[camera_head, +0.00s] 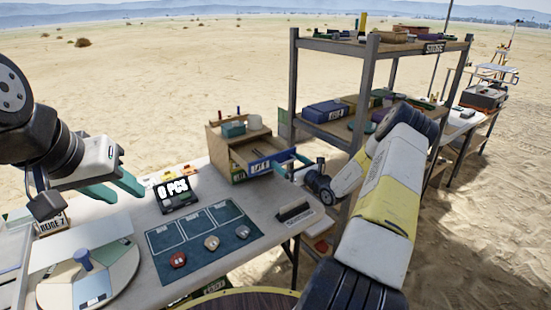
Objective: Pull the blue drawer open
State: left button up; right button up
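A small wooden cabinet (218,150) stands at the back right of the near table. The blue drawer (260,167) shows as a blue front with a pale label on the cabinet's right-facing side. My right gripper (287,164) is at the right end of this front, with its teal fingers apart on either side of a gap. Whether they touch the drawer or its handle is too small to tell. My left gripper (116,188) is open and empty above the table's left part, far from the cabinet.
A dark mat (205,238) with several small pieces lies at the table's middle. A black display sign (176,194) stands behind it. A dark block (295,213) lies near the right edge. A round board (125,285) is at the front left. A tall shelf (335,135) stands behind my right arm.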

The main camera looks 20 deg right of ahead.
jog(key=v, duration=0.7)
jog(key=shift+s, duration=0.4)
jog(key=shift+r, duration=0.1)
